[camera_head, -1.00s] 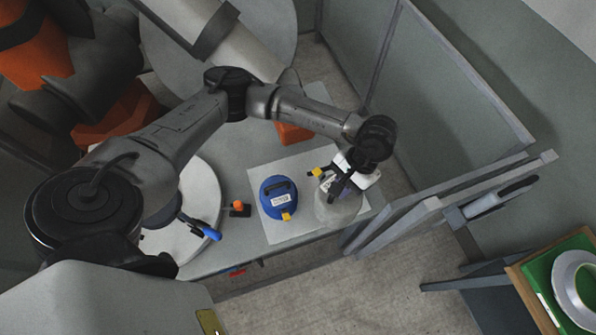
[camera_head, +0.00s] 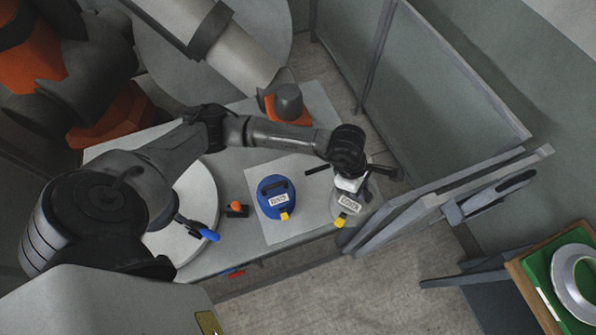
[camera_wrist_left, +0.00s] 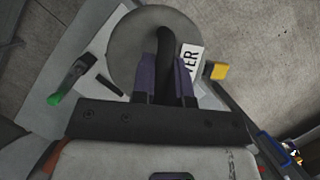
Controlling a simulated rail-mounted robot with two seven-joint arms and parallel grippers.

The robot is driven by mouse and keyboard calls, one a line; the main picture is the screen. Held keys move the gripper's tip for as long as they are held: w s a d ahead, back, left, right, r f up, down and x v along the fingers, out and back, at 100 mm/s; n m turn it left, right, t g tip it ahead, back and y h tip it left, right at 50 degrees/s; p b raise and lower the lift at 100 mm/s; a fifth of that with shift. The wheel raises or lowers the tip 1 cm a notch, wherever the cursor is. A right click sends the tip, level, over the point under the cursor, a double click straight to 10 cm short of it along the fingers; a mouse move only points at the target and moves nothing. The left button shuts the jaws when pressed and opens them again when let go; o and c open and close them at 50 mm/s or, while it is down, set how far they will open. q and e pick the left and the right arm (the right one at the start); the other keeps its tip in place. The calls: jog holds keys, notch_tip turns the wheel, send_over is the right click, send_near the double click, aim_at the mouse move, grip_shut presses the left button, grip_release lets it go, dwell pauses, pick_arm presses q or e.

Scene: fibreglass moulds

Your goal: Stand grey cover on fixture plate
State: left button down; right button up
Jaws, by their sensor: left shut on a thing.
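The grey cover (camera_head: 350,207) is a round grey piece with a white label and a yellow tab that points to the front. It is at the right end of a light square plate (camera_head: 312,208), likely the fixture plate. My left gripper (camera_head: 352,188) is above it, shut on its black handle. In the left wrist view the grey cover (camera_wrist_left: 130,42) shows with the handle between the purple finger pads (camera_wrist_left: 169,80). I cannot tell whether its underside touches the plate. My right gripper is not in view.
A blue cover (camera_head: 277,198) with a yellow tab stands on the plate, left of the grey one. An orange block with a grey cylinder (camera_head: 287,101) is behind. A round disc (camera_head: 195,200) and a blue-tipped clamp (camera_head: 207,233) are left. Grey panels (camera_head: 440,200) border the right.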

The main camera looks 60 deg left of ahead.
pick_arm(q)
jog(key=shift+w+d+r+n, duration=0.1)
jog(key=shift+w+r+n, duration=0.05)
jog(key=shift+n, duration=0.45)
jog(key=shift+a, duration=0.2)
jog(key=a+f+p, duration=0.3)
jog(key=a+f, duration=0.8)
jog(key=shift+a+t, duration=0.15)
jog(key=shift+t, duration=0.15)
jog(key=shift+f, duration=0.15)
jog(key=c, duration=1.1)
grip_release()
